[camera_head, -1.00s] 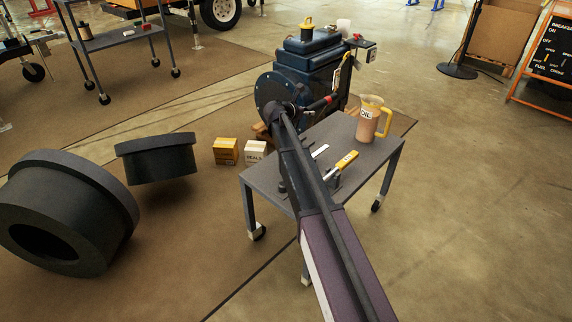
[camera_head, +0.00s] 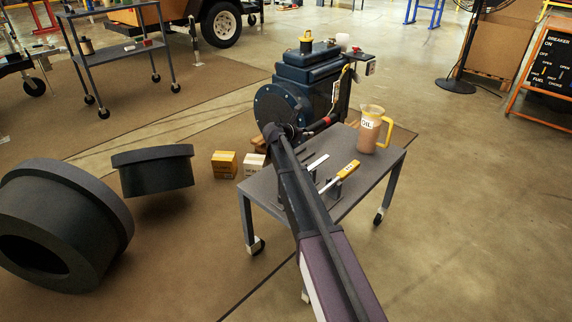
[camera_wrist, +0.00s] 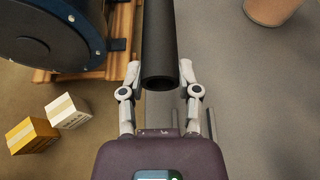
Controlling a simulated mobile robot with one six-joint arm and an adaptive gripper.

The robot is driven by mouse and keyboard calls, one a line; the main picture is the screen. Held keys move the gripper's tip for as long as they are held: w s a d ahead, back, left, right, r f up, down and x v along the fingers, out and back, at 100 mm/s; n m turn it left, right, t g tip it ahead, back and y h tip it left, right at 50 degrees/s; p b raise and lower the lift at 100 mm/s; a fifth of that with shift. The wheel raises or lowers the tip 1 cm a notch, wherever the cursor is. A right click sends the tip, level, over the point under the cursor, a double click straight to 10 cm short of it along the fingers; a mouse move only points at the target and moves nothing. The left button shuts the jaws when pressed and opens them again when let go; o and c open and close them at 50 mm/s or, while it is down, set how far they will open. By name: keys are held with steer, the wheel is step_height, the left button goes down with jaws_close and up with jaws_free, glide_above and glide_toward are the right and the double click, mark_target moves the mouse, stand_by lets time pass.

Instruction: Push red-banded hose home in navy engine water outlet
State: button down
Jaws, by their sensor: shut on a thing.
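The navy engine (camera_head: 305,92) with its round plate (camera_head: 280,108) stands behind the cart in the head view. The black hose shows its red band (camera_head: 326,121) just right of my arm's end. In the wrist view the hose (camera_wrist: 160,45) runs up and out of frame, its near open end towards me. My gripper (camera_wrist: 160,72) is shut on the hose near that end, a finger on each side. In the head view my arm mostly hides the gripper. The hose's far end lies close to the engine's right side; I cannot tell whether it meets the water outlet.
A grey cart (camera_head: 375,178) carries an oil jug (camera_head: 371,130) and a yellow-handled tool (camera_head: 343,174). Two small boxes (camera_head: 225,164) sit on the floor left of it. Large dark rings (camera_head: 150,170) lie further left.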

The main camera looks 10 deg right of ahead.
steer(key=s+a, duration=0.2)
steer(key=s, duration=0.1)
steer(key=s+a, duration=0.3)
steer(key=s+a+f+b, duration=0.1)
steer(key=s+a, duration=0.2)
steer(key=shift+s+a+f, duration=0.1)
steer(key=shift+s, duration=0.2)
steer(key=shift+s, duration=0.1)
steer(key=shift+s+a, duration=0.15)
steer(key=shift+s, duration=0.05)
steer(key=shift+s+a+f, duration=0.15)
steer(key=shift+s+a, duration=0.5)
steer(key=shift+s, duration=0.2)
steer(key=shift+w+f+b, duration=0.1)
steer(key=shift+f+b, duration=0.85)
steer(key=shift+b, duration=0.2)
steer(key=shift+f+b, duration=0.6)
steer(key=shift+c, duration=1.6)
jaws_free()
